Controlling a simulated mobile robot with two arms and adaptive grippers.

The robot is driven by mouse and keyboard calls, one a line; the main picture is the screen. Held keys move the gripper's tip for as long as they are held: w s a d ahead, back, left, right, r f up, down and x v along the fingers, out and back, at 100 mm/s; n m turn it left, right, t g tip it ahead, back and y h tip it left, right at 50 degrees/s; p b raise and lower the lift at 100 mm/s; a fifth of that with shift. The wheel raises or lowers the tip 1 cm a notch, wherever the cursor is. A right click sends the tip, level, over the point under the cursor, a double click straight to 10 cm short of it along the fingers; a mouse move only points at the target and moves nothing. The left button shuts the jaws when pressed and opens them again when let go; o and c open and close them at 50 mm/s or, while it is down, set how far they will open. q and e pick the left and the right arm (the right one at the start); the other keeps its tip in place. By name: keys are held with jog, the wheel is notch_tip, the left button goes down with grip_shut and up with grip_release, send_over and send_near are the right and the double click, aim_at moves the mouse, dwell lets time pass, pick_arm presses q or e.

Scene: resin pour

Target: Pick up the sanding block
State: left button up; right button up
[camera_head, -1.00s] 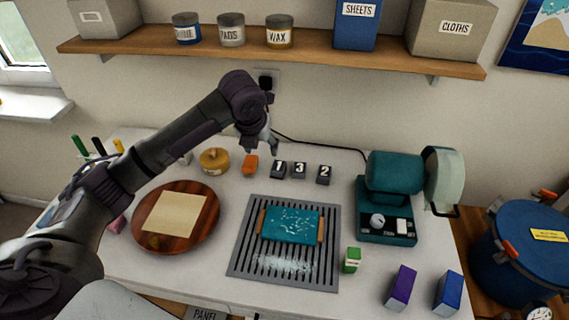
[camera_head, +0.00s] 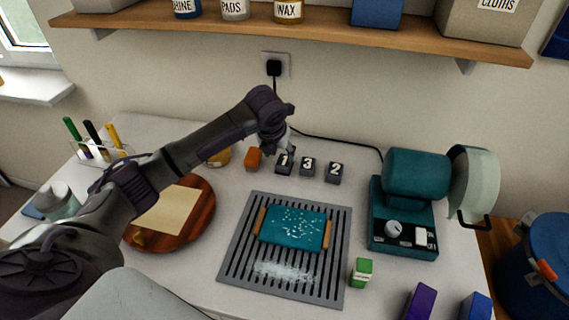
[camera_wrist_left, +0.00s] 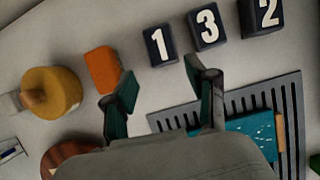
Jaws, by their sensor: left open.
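A small orange block (camera_head: 253,158), the likeliest sanding block though I see no label on it, lies on the white table towards the wall. It also shows in the left wrist view (camera_wrist_left: 103,70), beside my left fingertip there. My left gripper (camera_head: 286,148) is above the back of the table, close to the dark block marked 1 (camera_head: 284,163). In the left wrist view the gripper (camera_wrist_left: 163,82) has its fingers spread with nothing between them. The orange block is outside the gap, to its left. My right gripper is not in view.
Dark blocks marked 3 (camera_head: 307,167) and 2 (camera_head: 334,173) stand beside block 1. A yellow round object (camera_wrist_left: 50,93) is left of the orange block. A grooved grey mat (camera_head: 240,262) with a teal piece (camera_head: 297,228) and a teal machine (camera_head: 416,175) stand to the right.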

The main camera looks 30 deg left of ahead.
aim_at(284, 161)
pick_arm(q)
jog(key=x, duration=0.3)
jog(key=shift+w+p+x, duration=0.2)
jog(key=shift+p+x, duration=0.15)
jog(key=shift+x, duration=0.95)
jog(key=shift+w+p+x, duration=0.15)
jog(key=shift+p+x, duration=0.2)
jog(key=shift+x, duration=0.95)
jog(key=shift+d+r, duration=0.1)
jog(key=shift+r, duration=0.1)
jog(key=c, duration=0.9)
jog(key=shift+r, duration=0.1)
jog(key=shift+r, duration=0.5)
notch_tip(284, 161, up, 3)
jog(key=shift+f+b, duration=0.1)
jog(key=shift+b, duration=0.55)
jog(key=d+r, duration=0.2)
jog(key=d, duration=0.1)
jog(key=s+d+r+b, duration=0.1)
jog(key=d+r, duration=0.1)
jog(key=d, duration=0.2)
jog(key=s+d+r+b, duration=0.1)
jog(key=d+r, duration=0.2)
jog(key=d, duration=0.1)
jog(key=shift+s+d, duration=0.25)
